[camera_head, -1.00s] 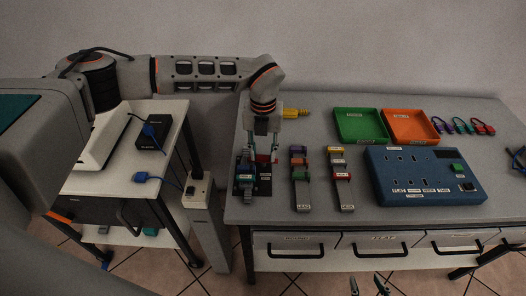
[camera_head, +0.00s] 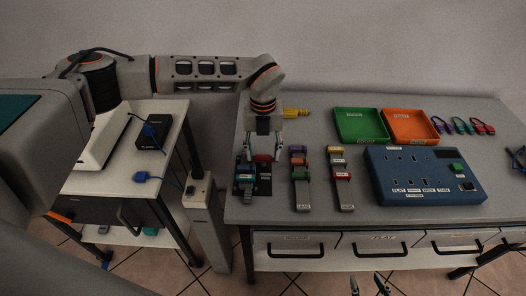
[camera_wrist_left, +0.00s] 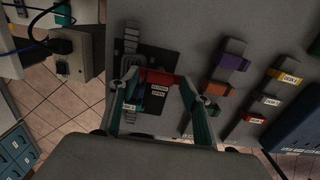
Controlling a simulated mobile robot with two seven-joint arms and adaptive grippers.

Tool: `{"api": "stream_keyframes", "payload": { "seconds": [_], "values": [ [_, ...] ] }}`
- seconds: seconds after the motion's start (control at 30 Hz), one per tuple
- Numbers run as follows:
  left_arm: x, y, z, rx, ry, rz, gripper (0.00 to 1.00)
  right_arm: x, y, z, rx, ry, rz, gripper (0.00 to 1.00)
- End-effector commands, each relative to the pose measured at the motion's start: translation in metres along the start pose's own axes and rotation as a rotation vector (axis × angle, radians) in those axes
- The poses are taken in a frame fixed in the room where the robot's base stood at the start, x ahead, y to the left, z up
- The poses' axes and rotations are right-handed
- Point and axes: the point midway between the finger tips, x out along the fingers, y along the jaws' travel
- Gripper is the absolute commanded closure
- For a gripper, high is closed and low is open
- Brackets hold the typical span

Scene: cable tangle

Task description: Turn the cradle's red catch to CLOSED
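The cradle (camera_head: 264,187) is a dark plate near the left end of the grey table; its plate also shows in the left wrist view (camera_wrist_left: 160,60). Its red catch (camera_head: 262,158) shows as a red bar in the left wrist view (camera_wrist_left: 158,77), lying crosswise beside a small white-lettered label (camera_wrist_left: 158,91). My left gripper (camera_head: 264,150) is over the cradle, pointing down. Its fingers are apart, one on each side of the catch; I cannot tell whether they touch it. A grey-and-blue piece (camera_head: 246,174) sits at the cradle's left. My right gripper (camera_head: 369,286) is open and empty at the bottom edge.
Two columns of coloured clips (camera_head: 301,175) stand right of the cradle. A blue socket panel (camera_head: 425,190), a green tray (camera_head: 360,138) and an orange tray (camera_head: 411,139) lie further right. A yellow connector (camera_head: 296,112) is behind. A grey post (camera_head: 200,210) stands left of the table.

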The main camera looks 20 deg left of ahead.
Motion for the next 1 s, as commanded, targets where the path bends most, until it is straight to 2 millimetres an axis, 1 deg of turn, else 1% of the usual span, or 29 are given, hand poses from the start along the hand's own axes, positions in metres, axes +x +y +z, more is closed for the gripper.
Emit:
{"api": "stream_keyframes", "payload": {
  "seconds": [0.2,0.33,0.47,0.7,0.8,0.9,1.0],
  "values": [
    [-0.001,0.000,0.000,0.001,0.000,0.000,0.53,0.000,0.001,0.003,-0.005,-0.006,0.000,0.60],
    [-0.010,0.000,0.001,0.002,-0.002,-0.001,0.53,0.000,0.001,0.002,-0.004,-0.004,0.000,0.60],
    [-0.031,0.000,0.001,0.002,-0.004,-0.002,0.53,0.000,0.001,0.001,-0.002,-0.003,0.000,0.60],
    [-0.080,0.000,0.001,0.000,-0.003,-0.001,0.53,0.000,0.000,0.001,-0.001,-0.001,0.000,0.60],
    [-0.097,0.000,0.001,0.001,-0.003,-0.001,0.53,0.000,0.000,0.001,-0.001,-0.001,0.000,0.60],
    [-0.109,0.000,0.000,0.000,-0.001,0.000,0.53,0.000,0.000,0.001,-0.001,-0.001,0.000,0.60],
    [-0.117,0.000,0.000,0.000,-0.001,0.000,0.53,0.000,0.000,0.001,-0.001,-0.001,0.000,0.60]
  ]
}}
